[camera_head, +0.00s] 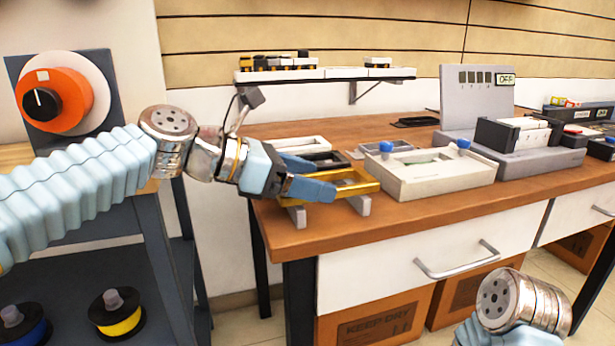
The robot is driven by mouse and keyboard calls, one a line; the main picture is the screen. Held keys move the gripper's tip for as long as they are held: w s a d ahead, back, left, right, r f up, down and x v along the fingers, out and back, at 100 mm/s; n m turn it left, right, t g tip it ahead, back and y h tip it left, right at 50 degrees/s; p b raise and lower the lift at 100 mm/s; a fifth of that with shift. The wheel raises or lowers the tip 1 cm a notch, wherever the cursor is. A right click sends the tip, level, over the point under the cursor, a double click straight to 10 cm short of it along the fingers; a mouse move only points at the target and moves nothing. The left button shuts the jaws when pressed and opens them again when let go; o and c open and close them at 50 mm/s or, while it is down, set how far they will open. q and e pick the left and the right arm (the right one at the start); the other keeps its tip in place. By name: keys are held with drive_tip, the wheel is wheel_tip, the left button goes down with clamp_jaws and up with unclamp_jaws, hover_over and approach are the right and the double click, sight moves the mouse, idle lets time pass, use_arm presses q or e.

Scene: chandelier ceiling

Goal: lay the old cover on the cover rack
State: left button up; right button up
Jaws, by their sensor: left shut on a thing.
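My left gripper (318,177) reaches in from the left over the left end of the desk. It is shut on a yellow frame-like cover (357,183), partly hidden by the fingers. The cover is at or just above two grey blocks (297,216) at the desk's front edge, which look like the front of the cover rack. I cannot tell whether it touches them. A black cover (327,160) and a pale cover (300,144) lie behind it. My right arm shows at the lower right, but its gripper is out of view.
A white box with blue knobs (440,176) stands close to the right of the yellow cover. A grey device (478,97) stands farther right. A wall shelf (325,74) hangs above. A panel with an orange dial (54,99) stands at the left.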

use_arm(q)
drive_tip(key=shift+f, duration=0.15)
drive_tip(key=o, duration=1)
drive_tip(key=v, duration=0.4)
drive_tip(key=p+v, duration=0.1)
drive_tip(key=v, duration=0.7)
drive_tip(key=shift+r+p, duration=0.4)
